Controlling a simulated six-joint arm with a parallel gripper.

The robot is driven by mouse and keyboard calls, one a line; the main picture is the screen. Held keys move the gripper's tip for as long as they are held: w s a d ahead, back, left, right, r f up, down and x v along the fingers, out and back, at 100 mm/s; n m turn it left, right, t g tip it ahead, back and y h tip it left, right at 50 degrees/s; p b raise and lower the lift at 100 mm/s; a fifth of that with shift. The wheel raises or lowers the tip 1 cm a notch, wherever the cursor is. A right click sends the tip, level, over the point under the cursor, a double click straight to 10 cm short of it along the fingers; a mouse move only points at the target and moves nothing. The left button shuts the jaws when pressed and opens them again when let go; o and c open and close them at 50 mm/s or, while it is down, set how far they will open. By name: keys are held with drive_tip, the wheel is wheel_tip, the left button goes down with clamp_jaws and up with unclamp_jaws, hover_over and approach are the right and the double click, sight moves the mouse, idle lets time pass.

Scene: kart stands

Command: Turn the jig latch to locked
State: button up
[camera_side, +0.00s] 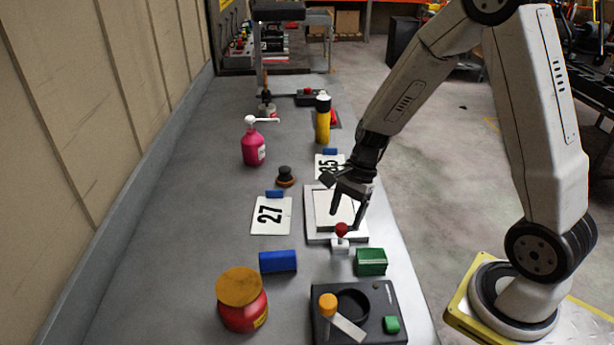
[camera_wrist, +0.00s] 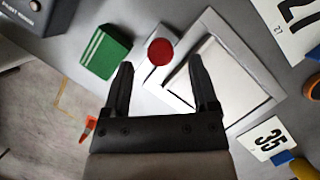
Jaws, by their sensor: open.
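A pale jig frame (camera_side: 312,226) lies on the grey bench below my gripper, and its raised rim shows in the wrist view (camera_wrist: 262,82). At its near edge is what looks like the jig latch, a red round knob (camera_side: 341,229) with a small white block (camera_side: 340,246) under it. In the wrist view the red knob (camera_wrist: 160,51) appears just beyond and between my fingertips. My gripper (camera_side: 346,218) is open and empty, pointing down close to the knob. The wrist view shows its two black fingers (camera_wrist: 161,72) apart. Contact with the knob cannot be told.
A green block (camera_side: 371,262) and a blue block (camera_side: 278,261) lie near the jig. A black box (camera_side: 382,295) with an orange-knobbed lever and a red jar (camera_side: 243,312) stand in front. Number cards (camera_side: 270,228), a pink bottle (camera_side: 253,148) and a yellow bottle (camera_side: 322,122) stand farther back.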

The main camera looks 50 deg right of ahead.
sight(349, 234)
drive_tip(key=shift+x, duration=1.25)
clamp_jaws()
